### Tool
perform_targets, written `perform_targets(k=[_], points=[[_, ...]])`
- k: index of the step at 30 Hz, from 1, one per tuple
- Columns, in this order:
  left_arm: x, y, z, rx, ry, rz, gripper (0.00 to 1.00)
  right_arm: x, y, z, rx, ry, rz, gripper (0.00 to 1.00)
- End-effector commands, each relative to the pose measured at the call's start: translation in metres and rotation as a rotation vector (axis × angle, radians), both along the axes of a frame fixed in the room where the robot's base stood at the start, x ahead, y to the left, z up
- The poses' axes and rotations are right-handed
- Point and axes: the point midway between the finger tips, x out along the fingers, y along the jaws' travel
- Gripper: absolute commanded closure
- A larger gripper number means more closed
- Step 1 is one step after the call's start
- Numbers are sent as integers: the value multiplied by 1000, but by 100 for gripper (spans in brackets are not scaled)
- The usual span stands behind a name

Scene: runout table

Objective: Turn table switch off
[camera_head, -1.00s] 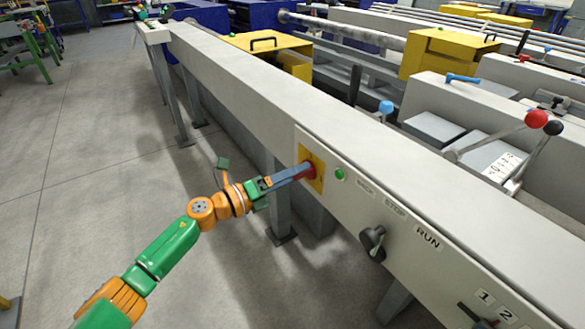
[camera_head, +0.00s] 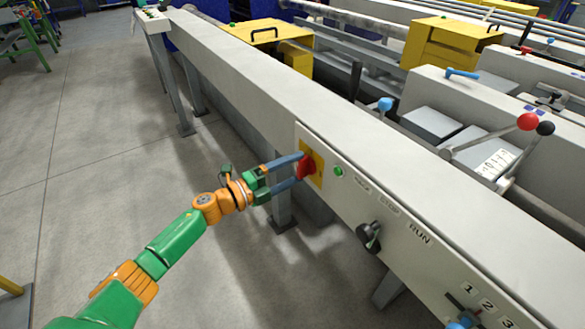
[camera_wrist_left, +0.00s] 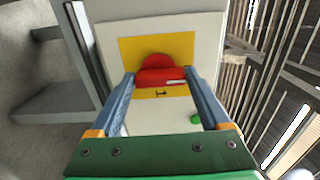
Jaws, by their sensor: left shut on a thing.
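The red rotary switch (camera_head: 308,165) sits on a yellow plate (camera_head: 318,179) on the side panel of the long grey table. My left gripper (camera_head: 301,167) reaches it from the left, with one blue finger above and one below the red handle. In the left wrist view, the red handle (camera_wrist_left: 161,76) lies crosswise between the two fingertips (camera_wrist_left: 162,78), which are shut on its ends. A black mark shows on the yellow plate (camera_wrist_left: 183,46) below the handle. My right gripper is not in view.
A green button (camera_head: 338,171) is right of the yellow plate. A black selector knob (camera_head: 369,236) is further along the panel, by the RUN label. Red and black ball levers (camera_head: 527,122) stand on the machine behind.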

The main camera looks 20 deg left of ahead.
Motion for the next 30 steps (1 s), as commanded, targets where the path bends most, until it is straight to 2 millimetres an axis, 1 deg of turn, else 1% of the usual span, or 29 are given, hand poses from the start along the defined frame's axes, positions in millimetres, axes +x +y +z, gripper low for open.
perform_targets(k=[14, 15, 16, 17, 23, 26, 30], points=[[0, 0, 0, -11, 9, 0, 76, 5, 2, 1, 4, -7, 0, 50], [0, 0, 0, -10, 8, 0, 9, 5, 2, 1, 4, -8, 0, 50], [0, 0, 0, -10, 8, 0, 1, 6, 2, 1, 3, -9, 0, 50], [0, 0, 0, -10, 8, 0, 0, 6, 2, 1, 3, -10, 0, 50], [-1, 1, 0, -9, 8, 0, 0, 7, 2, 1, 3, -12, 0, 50], [-12, 9, -1, -7, 11, 1, 0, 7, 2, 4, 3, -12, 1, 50], [-37, 29, -1, -6, 11, 0, 0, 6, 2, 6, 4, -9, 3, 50]])
